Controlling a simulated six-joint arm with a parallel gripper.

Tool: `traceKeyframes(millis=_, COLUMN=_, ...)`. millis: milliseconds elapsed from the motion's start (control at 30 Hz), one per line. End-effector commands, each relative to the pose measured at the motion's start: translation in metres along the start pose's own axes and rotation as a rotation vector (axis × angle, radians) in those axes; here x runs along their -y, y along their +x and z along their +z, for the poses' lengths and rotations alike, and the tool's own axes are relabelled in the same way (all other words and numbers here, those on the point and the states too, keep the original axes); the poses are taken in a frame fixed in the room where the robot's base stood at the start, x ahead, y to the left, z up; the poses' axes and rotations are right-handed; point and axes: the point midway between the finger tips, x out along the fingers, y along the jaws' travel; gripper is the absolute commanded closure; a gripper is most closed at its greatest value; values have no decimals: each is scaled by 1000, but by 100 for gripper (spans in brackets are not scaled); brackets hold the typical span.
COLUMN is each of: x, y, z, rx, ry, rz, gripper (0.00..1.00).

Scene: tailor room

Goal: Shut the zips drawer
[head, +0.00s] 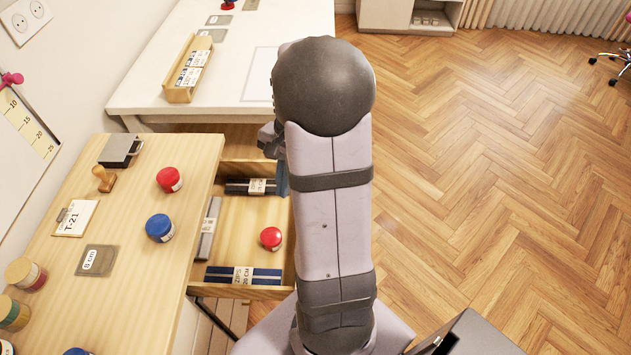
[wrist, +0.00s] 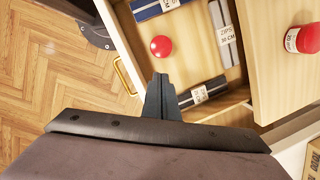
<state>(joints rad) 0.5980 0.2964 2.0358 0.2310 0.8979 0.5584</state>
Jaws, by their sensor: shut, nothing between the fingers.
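The zips drawer (head: 228,250) is pulled out from the wooden table and open. Inside are a dark zip pack (head: 237,187), a grey pack (head: 208,230), a blue pack (head: 216,272) and a red round-topped item (head: 271,238). In the wrist view, the drawer's front panel (wrist: 113,45) carries a brass handle (wrist: 124,76). My gripper (wrist: 160,78) is shut and empty, at the front panel's edge near the dark pack (wrist: 205,90). I cannot tell whether it touches the panel. In the head view, my arm hides the drawer front and most of my gripper (head: 282,178).
On the wooden table (head: 130,225) stand a red jar (head: 169,179), a blue jar (head: 160,228), a stamp (head: 103,178) and a T-21 card (head: 76,218). A white table (head: 140,75) with a wooden box (head: 188,70) lies beyond.

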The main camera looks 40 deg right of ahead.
Motion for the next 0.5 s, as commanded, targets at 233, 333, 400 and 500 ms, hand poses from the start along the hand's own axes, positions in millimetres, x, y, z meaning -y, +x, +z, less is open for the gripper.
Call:
traceKeyframes(millis=233, x=-40, y=3, z=-118, rx=82, ry=664, rz=-126, gripper=100)
traceKeyframes(millis=333, x=-58, y=3, z=-148, rx=109, ry=837, rz=-164, gripper=100)
traceKeyframes(millis=400, x=-67, y=3, z=-162, rx=124, ry=921, rz=-184, gripper=100)
traceKeyframes(millis=500, x=-77, y=3, z=-174, rx=137, ry=995, rz=-202, gripper=100)
